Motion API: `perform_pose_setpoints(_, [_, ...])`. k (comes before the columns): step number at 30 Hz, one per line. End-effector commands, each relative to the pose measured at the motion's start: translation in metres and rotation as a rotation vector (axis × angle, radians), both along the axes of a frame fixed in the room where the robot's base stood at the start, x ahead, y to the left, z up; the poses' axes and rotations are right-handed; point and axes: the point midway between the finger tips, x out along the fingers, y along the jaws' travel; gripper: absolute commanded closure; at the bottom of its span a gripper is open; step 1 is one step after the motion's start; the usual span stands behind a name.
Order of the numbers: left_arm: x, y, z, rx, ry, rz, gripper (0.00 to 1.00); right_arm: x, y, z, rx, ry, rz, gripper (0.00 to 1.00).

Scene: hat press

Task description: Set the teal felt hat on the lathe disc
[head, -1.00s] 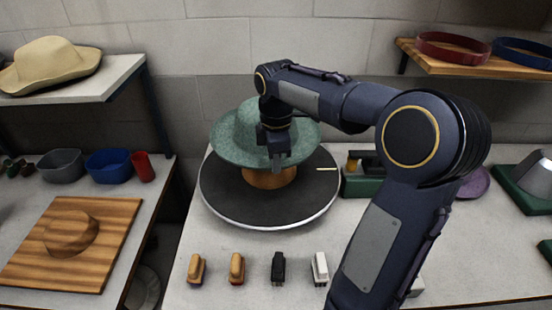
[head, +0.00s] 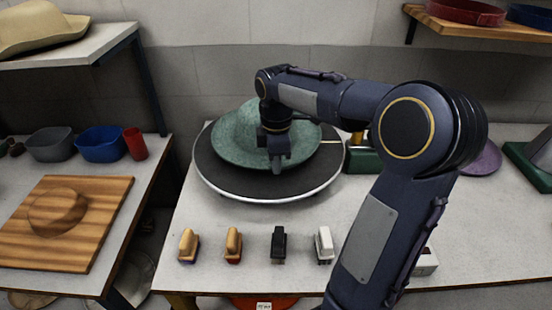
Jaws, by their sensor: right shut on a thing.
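The teal felt hat (head: 236,140) is over the round black lathe disc (head: 225,182), its brim covering much of the disc's middle and far part. My right gripper (head: 278,164) is shut on the hat at its near side, and my wrist hides part of the crown. The brim looks close to the disc, but I cannot tell whether the hat is touching it or whether it is resting on anything. Whatever is under the hat is hidden. My left gripper is not in view.
Several small brushes (head: 233,243) stand in a row along the table's front. A green box (head: 364,160) is right of the disc, behind my arm. A wooden board (head: 65,222), grey bowl (head: 50,144), blue bowl (head: 102,145) and red cup (head: 135,144) are on the left bench.

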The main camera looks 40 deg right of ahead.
Motion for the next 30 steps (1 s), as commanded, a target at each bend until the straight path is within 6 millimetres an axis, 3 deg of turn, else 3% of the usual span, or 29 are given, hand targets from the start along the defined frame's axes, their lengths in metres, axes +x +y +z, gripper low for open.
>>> perform_pose_setpoints(21, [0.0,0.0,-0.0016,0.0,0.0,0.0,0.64,0.0003,0.0,-0.0027,-0.001,-0.001,0.0,1.0])
perform_pose_setpoints(22, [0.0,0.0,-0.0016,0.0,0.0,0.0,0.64,0.0003,0.0,-0.0027,-0.001,-0.001,0.0,0.87])
perform_pose_setpoints(27, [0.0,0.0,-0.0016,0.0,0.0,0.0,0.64,0.0003,0.0,-0.0027,-0.001,-0.001,0.0,0.65])
perform_pose_setpoints(30, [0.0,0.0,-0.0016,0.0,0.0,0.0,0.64,0.0003,0.0,-0.0028,-0.001,-0.001,0.0,0.65])
